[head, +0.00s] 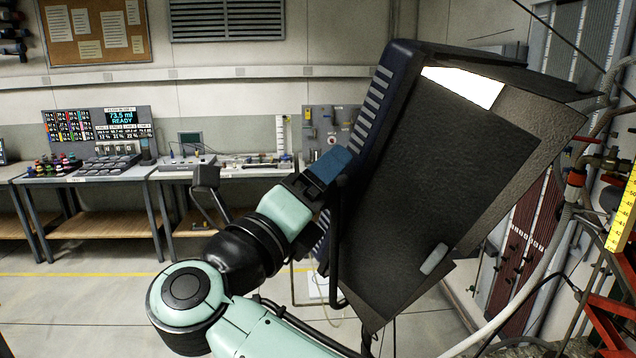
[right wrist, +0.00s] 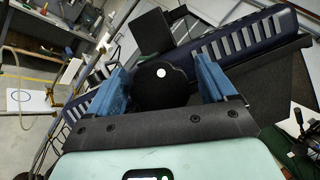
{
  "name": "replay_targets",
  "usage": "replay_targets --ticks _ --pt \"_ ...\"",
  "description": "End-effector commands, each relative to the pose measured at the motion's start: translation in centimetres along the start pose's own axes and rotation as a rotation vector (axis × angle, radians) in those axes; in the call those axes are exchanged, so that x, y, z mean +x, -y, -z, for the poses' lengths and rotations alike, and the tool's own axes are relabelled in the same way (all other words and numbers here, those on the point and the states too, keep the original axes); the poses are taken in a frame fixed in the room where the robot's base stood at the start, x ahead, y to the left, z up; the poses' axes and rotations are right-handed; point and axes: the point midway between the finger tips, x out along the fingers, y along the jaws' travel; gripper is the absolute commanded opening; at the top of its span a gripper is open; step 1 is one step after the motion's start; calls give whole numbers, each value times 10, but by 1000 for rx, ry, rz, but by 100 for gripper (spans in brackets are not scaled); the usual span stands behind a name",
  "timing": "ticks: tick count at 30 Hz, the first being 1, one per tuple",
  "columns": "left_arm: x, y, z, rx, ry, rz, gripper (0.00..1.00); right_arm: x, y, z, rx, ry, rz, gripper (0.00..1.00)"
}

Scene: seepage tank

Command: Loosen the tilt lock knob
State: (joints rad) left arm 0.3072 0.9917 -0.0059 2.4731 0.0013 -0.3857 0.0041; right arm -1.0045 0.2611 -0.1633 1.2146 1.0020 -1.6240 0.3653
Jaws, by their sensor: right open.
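A black round knob (right wrist: 161,84) with a white dot shows in the right wrist view, beside the navy slotted edge of a tilted panel housing. My right gripper (right wrist: 162,72) is open, with one blue finger on each side of the knob. I cannot tell whether either finger touches it. In the head view the right gripper (head: 331,164) is at the left side of the large dark tilted panel (head: 450,150), and the knob is hidden there. My left gripper is not in view.
Workbenches (head: 100,172) with instruments stand along the back wall. Pipes, a yellow scale (head: 622,208) and red framework (head: 606,325) crowd the right. Floor at the left is clear.

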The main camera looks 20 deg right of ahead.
Motion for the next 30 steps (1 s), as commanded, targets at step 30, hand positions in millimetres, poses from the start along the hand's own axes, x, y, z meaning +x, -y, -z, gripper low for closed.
replay_targets --ticks 30 --pt "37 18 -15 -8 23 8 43 -134 0 0 0 0 0 84"
